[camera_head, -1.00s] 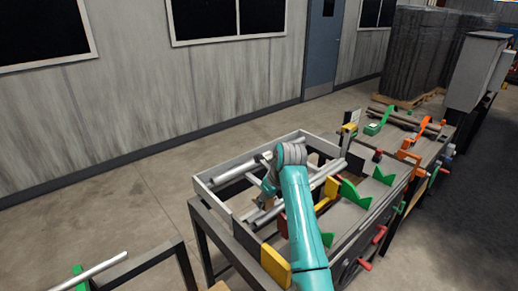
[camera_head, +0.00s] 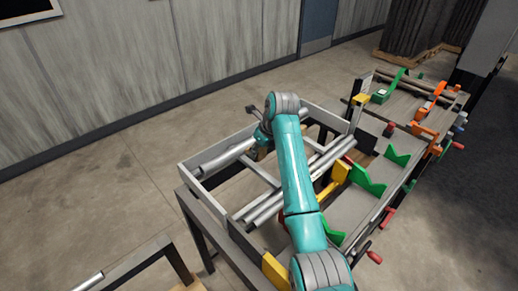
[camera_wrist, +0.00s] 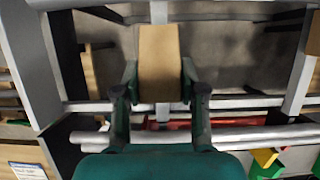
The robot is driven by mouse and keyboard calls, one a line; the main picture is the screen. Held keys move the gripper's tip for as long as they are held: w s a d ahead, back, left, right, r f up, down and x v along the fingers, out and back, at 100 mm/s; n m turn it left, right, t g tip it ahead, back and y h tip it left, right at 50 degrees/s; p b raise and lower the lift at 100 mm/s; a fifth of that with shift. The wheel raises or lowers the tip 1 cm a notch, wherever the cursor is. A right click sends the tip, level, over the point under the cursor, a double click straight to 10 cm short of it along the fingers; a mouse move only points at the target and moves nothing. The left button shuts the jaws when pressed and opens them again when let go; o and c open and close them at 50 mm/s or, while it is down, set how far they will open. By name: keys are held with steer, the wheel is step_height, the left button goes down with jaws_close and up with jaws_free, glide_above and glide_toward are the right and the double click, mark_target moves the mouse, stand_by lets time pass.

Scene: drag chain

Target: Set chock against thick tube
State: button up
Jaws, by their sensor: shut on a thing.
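My gripper (camera_wrist: 159,78) is shut on the chock, a tan wooden block (camera_wrist: 159,52), gripped from both sides in the wrist view. The chock is held above the rack's open frame. In the head view my gripper (camera_head: 262,137) is at the far side of the rack, mostly hidden by my arm, and the chock is hard to make out. A thick grey tube (camera_head: 224,156) lies along the rack's back left, just left of my gripper. Whether the chock touches it cannot be told.
Several thinner tubes (camera_head: 273,205) lie across the rack (camera_head: 180,185), beside my arm. Yellow stops (camera_head: 333,184) and green V-shaped supports (camera_head: 368,181) stand on its right side. A second bench (camera_head: 420,100) with clamps stands behind at the right.

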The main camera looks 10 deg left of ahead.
mark_target(253, 165)
steer(key=shift+d+x, duration=0.1)
steer(key=shift+x, duration=0.95)
steer(key=shift+d+x, duration=0.15)
steer(key=shift+x, duration=0.9)
steer(key=shift+w+a+f, duration=0.25)
steer(key=shift+a+f, duration=0.15)
steer(key=shift+f, duration=0.05)
steer(key=shift+w+a+f, duration=0.2)
steer(key=shift+a+f, duration=0.15)
steer(key=shift+f, duration=0.1)
steer(key=o, duration=1.2)
steer(key=v, duration=1.2)
